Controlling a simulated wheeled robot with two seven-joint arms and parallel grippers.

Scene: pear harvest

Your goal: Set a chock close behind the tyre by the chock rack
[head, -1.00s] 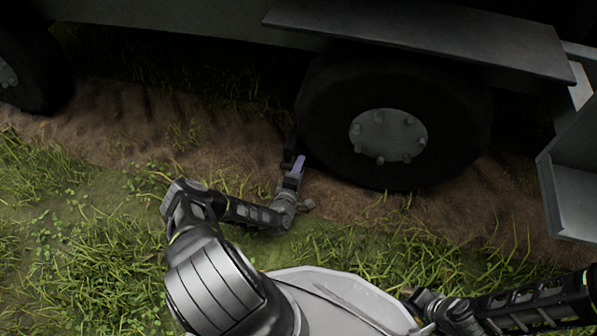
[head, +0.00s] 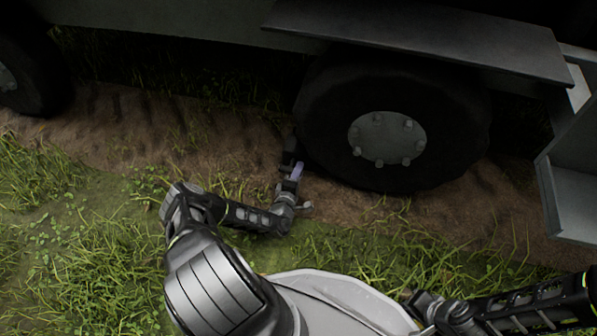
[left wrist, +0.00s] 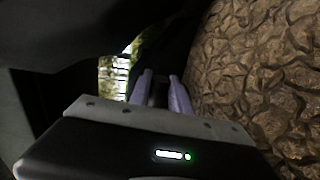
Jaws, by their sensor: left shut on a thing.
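The near tyre (head: 330,140) is large and black, with a grey bolted hub, and stands on the brown soil under the vehicle. My left gripper (head: 296,166) is low at the left side of this tyre. It is shut on a dark chock (head: 291,143), which is close to the tyre's left edge near the ground. Shadow hides whether the chock touches the tyre. In the left wrist view, the pale purple fingers (left wrist: 160,92) close around the dark chock, whose outline is mostly lost in shadow. My right gripper is not in view.
A grey open metal box, perhaps the chock rack (head: 578,200), is at the right edge. A flat grey fender (head: 425,38) overhangs the tyre. Another tyre (head: 40,75) stands at far left. Bare soil (head: 150,125) lies clear between the tyres, with grass in front.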

